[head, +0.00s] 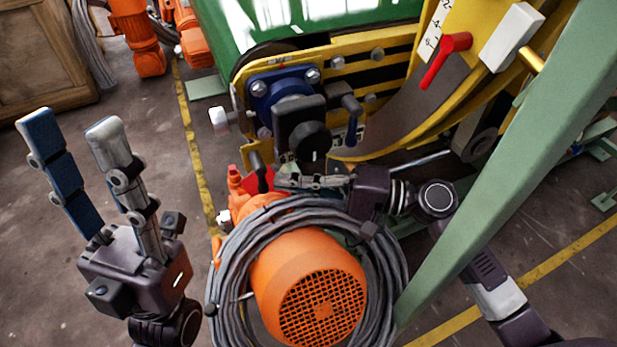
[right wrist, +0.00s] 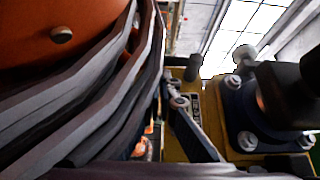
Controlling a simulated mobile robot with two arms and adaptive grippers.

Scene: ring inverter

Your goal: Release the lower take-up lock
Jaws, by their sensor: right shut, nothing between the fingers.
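A blue take-up block (head: 262,92) with bolts sits on the yellow frame in the head view, with dark blocks and a round black knob (head: 311,141) in front. The blue block also shows in the right wrist view (right wrist: 236,108). Below it are a short black handle (head: 258,172) and a red part (head: 249,183). I cannot tell which part is the lower lock. My right gripper (head: 281,180) is shut and empty, pointing left beside the black handle; contact is unclear. My left gripper (head: 70,122) is open and empty, away from the machine at the left.
An orange motor (head: 308,285) wrapped in a grey cable coil (head: 226,262) stands just below my right gripper. A green post (head: 500,165) crosses the right side. A red lever (head: 446,58) sits on the yellow plate above.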

